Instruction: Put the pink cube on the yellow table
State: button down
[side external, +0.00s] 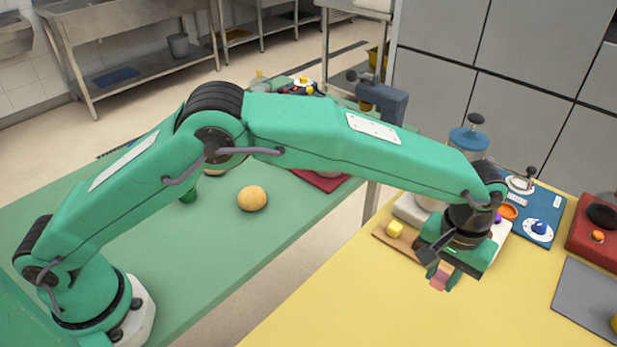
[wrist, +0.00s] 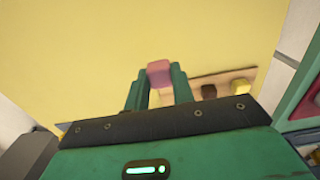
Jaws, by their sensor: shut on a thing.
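My gripper (side external: 440,277) is shut on the pink cube (side external: 439,280) and holds it over the yellow table (side external: 330,300). The cube is partly hidden by the fingers. In the wrist view the pink cube (wrist: 159,72) sits between the tips of the two green fingers, with the plain yellow tabletop (wrist: 90,60) beyond it. I cannot tell whether the cube touches the table.
A wooden board (side external: 384,236) with a yellow cube (side external: 395,229) lies just left of my gripper. A blue panel (side external: 547,213), a red box (side external: 590,240) and a grey mat (side external: 585,295) are to the right. The table's front left is clear.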

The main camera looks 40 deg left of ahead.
aim_at(436, 275)
jog(key=w+f, duration=0.1)
jog(key=w+a+f, duration=0.1)
jog(key=w, duration=0.1)
jog(key=w+f, duration=0.1)
jog(key=shift+w+a, duration=0.25)
jog(key=shift+a, duration=0.05)
jog(key=shift+f, duration=1.95)
jog(key=shift+f, duration=0.15)
jog(key=c, duration=1.2)
grip_release()
notch_tip(436, 275, up, 12)
jog(key=shift+r, duration=0.2)
